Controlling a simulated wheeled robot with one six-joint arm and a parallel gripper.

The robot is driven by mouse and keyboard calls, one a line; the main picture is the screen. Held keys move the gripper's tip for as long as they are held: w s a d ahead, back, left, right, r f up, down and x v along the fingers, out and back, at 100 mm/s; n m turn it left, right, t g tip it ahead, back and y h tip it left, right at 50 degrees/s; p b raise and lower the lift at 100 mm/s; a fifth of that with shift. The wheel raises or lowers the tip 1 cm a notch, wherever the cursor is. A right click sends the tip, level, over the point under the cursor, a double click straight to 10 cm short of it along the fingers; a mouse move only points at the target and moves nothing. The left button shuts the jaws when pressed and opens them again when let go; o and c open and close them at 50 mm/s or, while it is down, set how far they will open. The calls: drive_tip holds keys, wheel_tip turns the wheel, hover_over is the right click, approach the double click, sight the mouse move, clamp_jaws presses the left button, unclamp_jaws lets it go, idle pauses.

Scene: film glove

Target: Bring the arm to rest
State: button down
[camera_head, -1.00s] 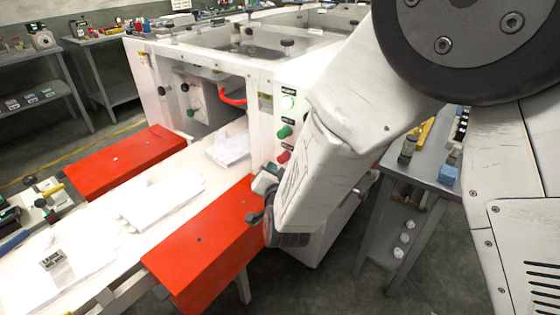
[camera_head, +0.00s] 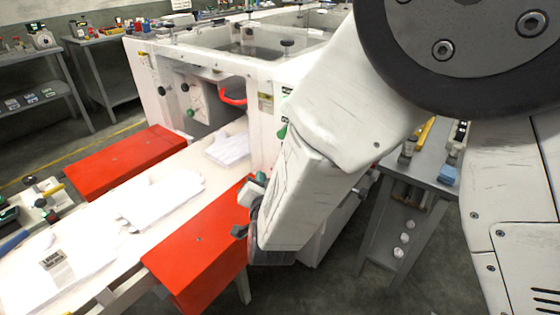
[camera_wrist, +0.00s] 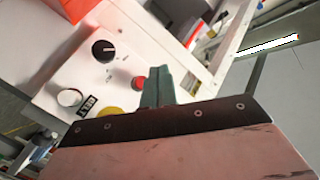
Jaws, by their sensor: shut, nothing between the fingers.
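My gripper (camera_wrist: 158,84) shows in the wrist view as two teal fingers pressed together with nothing between them. In the head view my gripper (camera_head: 250,190) is partly hidden behind my white wrist link. There it appears over the inner edge of the near red cover (camera_head: 205,245), beside the white machine (camera_head: 150,85). I cannot tell its exact height above the cover. In the wrist view a white control box (camera_wrist: 82,73) lies beyond the fingers, with a black knob (camera_wrist: 104,50), a white knob (camera_wrist: 70,97) and a red button (camera_wrist: 138,83).
White film or gloves (camera_head: 160,200) lie on the belt between the near cover and the far red cover (camera_head: 115,165). A grey side table (camera_head: 425,165) with small items stands right of the machine, partly behind my arm. Open floor (camera_head: 330,290) shows below.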

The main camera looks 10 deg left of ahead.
drive_tip(key=shift+f, duration=0.15)
drive_tip(key=s+d+f+n+g+h, duration=0.1)
drive_tip(key=s+d+f+n+g, duration=0.1)
drive_tip(key=s+f+n+g, duration=0.45)
drive_tip(key=s+d+r+m+g+h, duration=0.1)
drive_tip(key=s+d+r, duration=0.4)
drive_tip(key=d, duration=0.9)
drive_tip(key=s+d+r+m+g+h, duration=0.1)
drive_tip(key=s+d+r+g+h, duration=0.1)
drive_tip(key=s+d+r, duration=0.4)
drive_tip(key=s+d+r+m+g+h, duration=0.1)
drive_tip(key=s+d+r+g, duration=0.3)
drive_tip(key=d+r, duration=0.7)
drive_tip(key=s+d+h, duration=0.1)
drive_tip(key=s+d, duration=0.1)
drive_tip(key=d, duration=0.9)
drive_tip(key=shift+s+d+r+m, duration=0.2)
drive_tip(key=shift+s+d+m, duration=0.05)
drive_tip(key=shift+d+m, duration=0.1)
